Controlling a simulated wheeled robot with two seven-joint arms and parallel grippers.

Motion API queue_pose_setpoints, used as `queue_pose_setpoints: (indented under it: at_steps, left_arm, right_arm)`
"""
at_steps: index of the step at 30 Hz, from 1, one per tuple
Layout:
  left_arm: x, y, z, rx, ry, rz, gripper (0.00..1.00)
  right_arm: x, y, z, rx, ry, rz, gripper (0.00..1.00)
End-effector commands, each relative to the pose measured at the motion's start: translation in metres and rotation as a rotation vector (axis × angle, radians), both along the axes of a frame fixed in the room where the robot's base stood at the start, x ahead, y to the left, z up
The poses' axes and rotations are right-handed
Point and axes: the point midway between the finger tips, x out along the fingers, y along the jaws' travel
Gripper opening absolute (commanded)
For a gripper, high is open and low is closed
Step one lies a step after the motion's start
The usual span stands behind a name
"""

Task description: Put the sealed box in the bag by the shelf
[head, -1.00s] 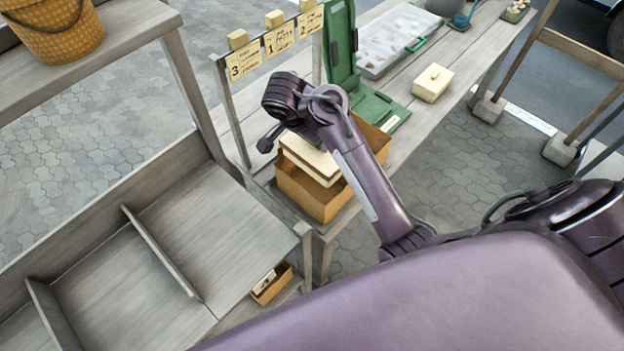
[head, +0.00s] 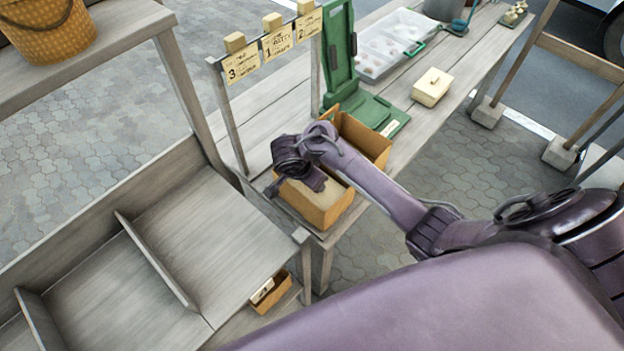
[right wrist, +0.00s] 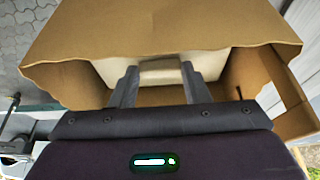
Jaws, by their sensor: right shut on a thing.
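The cream sealed box (right wrist: 160,66) is between the two fingers of my right gripper (right wrist: 160,82), which is shut on it. The box sits inside the open brown bag (right wrist: 150,32), whose walls rise around it. In the head view the bag (head: 318,206) stands on the plank table beside the shelf. My right gripper (head: 312,180) reaches down into its mouth, and my forearm crosses over the bag. A pale piece of the box shows there; most of it is hidden, and I cannot tell whether it rests on the bag's floor. My left gripper is not in view.
A grey wooden shelf with dividers (head: 155,258) is at the left. Another cream lidded box (head: 432,87) stands farther along the table, near a green scale-like stand (head: 375,108) and a clear tray (head: 392,42). A small brown bin (head: 272,292) sits low by the shelf.

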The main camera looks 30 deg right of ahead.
Motion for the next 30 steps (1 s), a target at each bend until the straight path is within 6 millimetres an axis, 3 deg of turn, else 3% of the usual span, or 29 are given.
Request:
queue_pose_setpoints:
  at_steps: [8,9,13,23,30]
  left_arm:
    - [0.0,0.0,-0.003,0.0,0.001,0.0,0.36]
    - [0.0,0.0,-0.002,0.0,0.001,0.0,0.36]
    - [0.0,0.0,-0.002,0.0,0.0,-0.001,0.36]
    - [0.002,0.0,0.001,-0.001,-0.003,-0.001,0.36]
    - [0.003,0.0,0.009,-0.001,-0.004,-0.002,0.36]
  right_arm:
    - [0.0,0.0,-0.003,0.0,0.0,0.0,0.0]
    - [0.0,0.0,-0.002,0.0,0.0,0.0,0.46]
    - [0.0,0.0,-0.002,0.0,0.0,0.0,0.63]
    - [0.0,0.0,0.001,0.0,-0.001,0.0,0.64]
    - [-0.004,0.015,0.033,0.008,-0.004,0.0,0.64]
